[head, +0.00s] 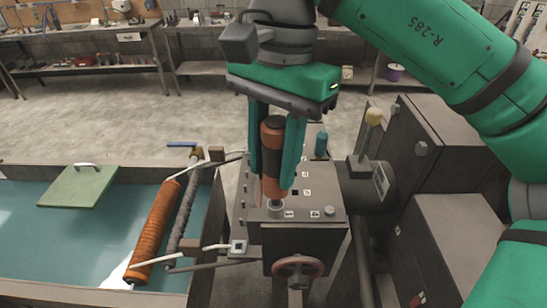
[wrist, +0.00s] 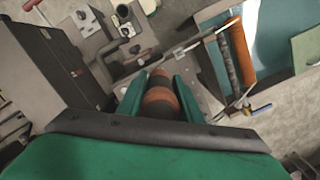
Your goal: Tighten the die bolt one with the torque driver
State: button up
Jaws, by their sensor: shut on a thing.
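My gripper (head: 277,158) points down over the grey machine block and is shut on the torque driver (head: 273,160). The driver is orange-brown with dark bands and stands close to upright between the two green fingers. In the wrist view the driver (wrist: 159,98) also shows between the fingers. Its lower end is at a round metal collar (head: 275,207) on the block's top; I cannot tell whether it touches a bolt there. Small numbered labels mark the block's top (head: 310,195). Die bolt one cannot be told apart, and the driver may hide it.
A bolt head (head: 329,211) and a teal cylinder (head: 321,143) stand on the block. An orange mesh tube (head: 155,230) and a green board (head: 77,186) lie over the teal tank at left.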

aim_at(273, 124)
jog(key=shift+w+f, duration=0.1)
jog(key=shift+f, duration=0.1)
dwell(0.5)
jog(key=shift+f, duration=0.15)
dwell(0.8)
jog(key=shift+r, duration=3.05)
